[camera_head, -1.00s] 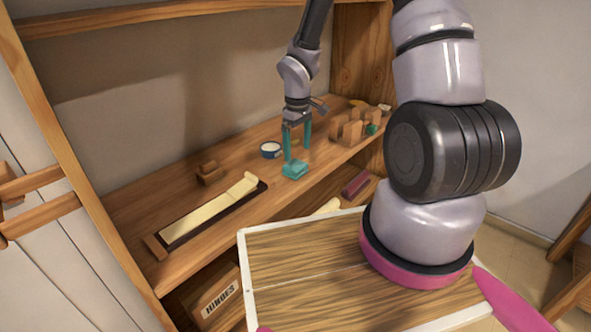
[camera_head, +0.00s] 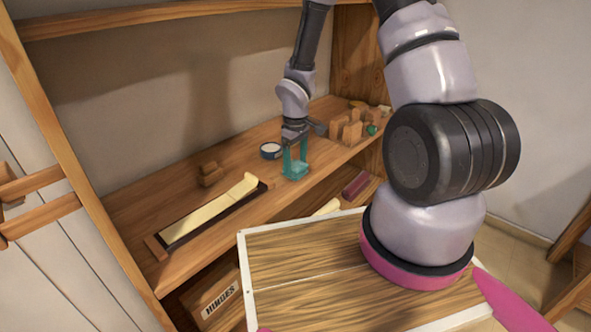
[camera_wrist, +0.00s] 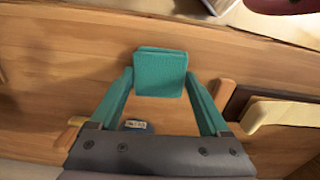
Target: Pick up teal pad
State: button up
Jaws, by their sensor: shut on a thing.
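The teal pad (camera_head: 295,173) is a small, squarish block on the middle shelf, near its front edge. In the wrist view the teal pad (camera_wrist: 160,72) sits between the tips of both teal fingers. My gripper (camera_head: 296,163) points down onto it and is shut on it, one finger against each side. In the wrist view my gripper (camera_wrist: 161,84) hides none of the pad's top face. I cannot tell whether the pad is clear of the shelf.
A blue-rimmed round tin (camera_head: 271,150) stands just behind left. A wooden rack (camera_head: 347,129) and a green item (camera_head: 372,130) stand right. A HINGES box (camera_head: 216,300) is below.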

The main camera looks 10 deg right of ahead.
aim_at(296, 165)
notch_tip(296, 165, up, 10)
dwell(0.6)
